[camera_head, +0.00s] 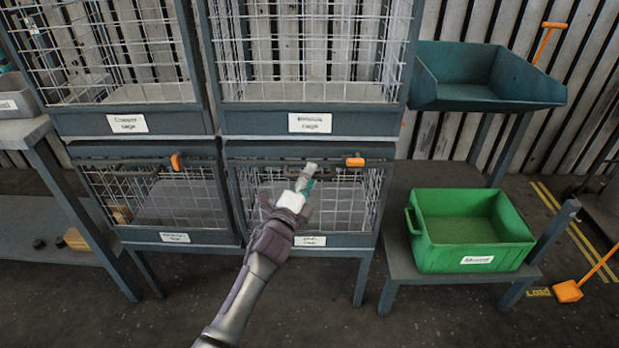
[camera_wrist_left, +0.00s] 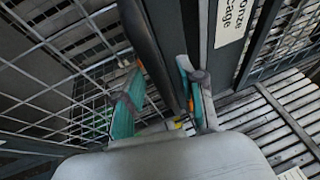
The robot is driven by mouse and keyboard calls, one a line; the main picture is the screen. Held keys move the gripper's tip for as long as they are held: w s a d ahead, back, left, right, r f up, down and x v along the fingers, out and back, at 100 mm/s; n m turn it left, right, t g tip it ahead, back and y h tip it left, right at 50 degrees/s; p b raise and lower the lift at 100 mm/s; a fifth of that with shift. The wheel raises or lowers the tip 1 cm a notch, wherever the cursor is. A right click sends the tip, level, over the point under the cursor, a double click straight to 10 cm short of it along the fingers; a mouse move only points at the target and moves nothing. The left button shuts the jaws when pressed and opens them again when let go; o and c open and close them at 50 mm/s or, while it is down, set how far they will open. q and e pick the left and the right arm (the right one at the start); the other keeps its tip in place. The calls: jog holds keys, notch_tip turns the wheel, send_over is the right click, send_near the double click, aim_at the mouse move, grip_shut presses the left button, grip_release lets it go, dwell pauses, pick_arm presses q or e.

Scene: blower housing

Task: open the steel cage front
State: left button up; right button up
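The lower right cage has a wire-mesh front (camera_head: 345,205) that looks closed; its small label (camera_head: 310,241) is too blurred to read surely, but it appears to be the steel cage. A dark handle bar runs along its top edge, with an orange latch (camera_head: 355,162) to the right. My left gripper (camera_head: 307,170) is at this top edge, left of the latch. In the left wrist view, the teal fingers of the left gripper (camera_wrist_left: 162,75) stand apart, with the dark bar (camera_wrist_left: 150,50) between them. I cannot tell whether they touch it. My right gripper is not in view.
A Bronze cage label (camera_wrist_left: 233,17) is close by in the wrist view. The lower left cage (camera_head: 165,200) has an upright orange latch (camera_head: 176,161). A green bin (camera_head: 470,230) stands on a low shelf at right, below a teal bin (camera_head: 480,75). Floor in front is clear.

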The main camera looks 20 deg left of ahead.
pick_arm(q)
jog(key=shift+w, duration=0.15)
grip_shut()
dwell(0.5)
